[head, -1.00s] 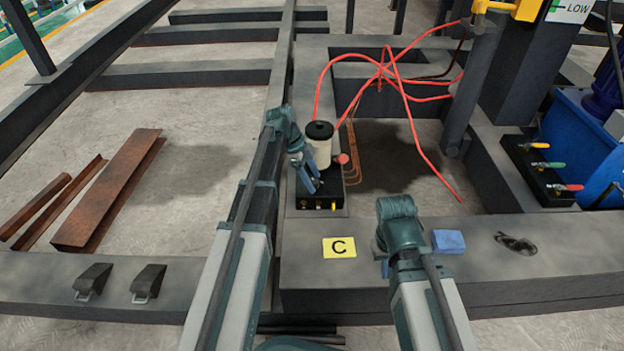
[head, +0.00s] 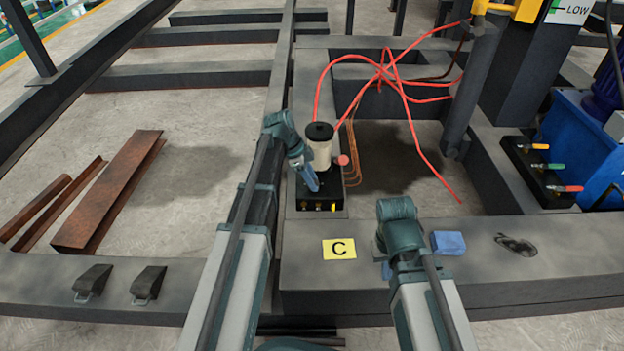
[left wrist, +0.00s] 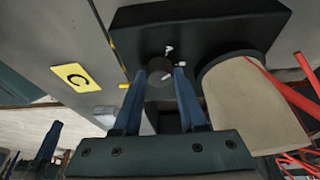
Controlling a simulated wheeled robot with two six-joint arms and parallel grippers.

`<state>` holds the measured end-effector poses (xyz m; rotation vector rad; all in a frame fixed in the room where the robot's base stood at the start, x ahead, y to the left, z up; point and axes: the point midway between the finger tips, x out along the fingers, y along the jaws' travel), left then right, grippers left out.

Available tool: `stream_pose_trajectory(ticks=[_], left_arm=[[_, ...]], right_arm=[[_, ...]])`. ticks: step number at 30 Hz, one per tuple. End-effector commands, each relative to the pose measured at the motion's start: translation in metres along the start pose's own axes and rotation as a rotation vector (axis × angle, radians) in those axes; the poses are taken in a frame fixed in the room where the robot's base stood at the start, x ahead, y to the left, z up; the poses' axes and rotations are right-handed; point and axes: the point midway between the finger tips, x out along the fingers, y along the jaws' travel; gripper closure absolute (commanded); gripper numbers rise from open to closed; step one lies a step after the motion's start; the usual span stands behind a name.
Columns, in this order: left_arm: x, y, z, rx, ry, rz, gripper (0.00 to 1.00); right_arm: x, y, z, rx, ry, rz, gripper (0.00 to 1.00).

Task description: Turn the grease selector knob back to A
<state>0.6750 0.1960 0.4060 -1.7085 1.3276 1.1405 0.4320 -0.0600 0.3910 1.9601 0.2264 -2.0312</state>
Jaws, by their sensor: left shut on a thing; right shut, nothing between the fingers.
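The grease pump, a black block (head: 334,193) with a cream reservoir (head: 319,155) and black cap, stands on the dark beam. It also shows in the left wrist view (left wrist: 235,30). The dark round selector knob (left wrist: 159,80) on the block bears a white mark. Other small white markings near it are too small to read. My left gripper (head: 314,188) points down at the block; its blue fingers (left wrist: 161,76) are shut on the knob's sides. In the head view the knob is hidden by the gripper. My right gripper (left wrist: 45,142) is shut and empty, partly visible.
A yellow C label (head: 339,248) and a blue block (head: 448,242) lie on the front beam. Red hoses (head: 411,105) rise behind the pump. A valve block with coloured handles (head: 540,170) stands at right. Rusty steel pieces (head: 110,190) lie on the left floor.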

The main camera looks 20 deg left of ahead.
Motion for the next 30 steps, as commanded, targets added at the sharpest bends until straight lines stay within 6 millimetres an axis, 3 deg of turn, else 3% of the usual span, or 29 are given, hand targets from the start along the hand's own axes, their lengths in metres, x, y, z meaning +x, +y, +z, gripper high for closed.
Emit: stream_pose_trajectory(ticks=[15,30], left_arm=[[0.0001,0.0035,0.0001,-0.320,-0.001,-0.132,1.00],[0.0003,0.0028,-0.0001,-0.406,-0.002,-0.168,1.00]], right_arm=[[0.0000,0.0000,0.0000,0.000,0.000,0.000,1.00],[0.0001,0.0000,0.0000,0.000,0.000,0.000,1.00]])
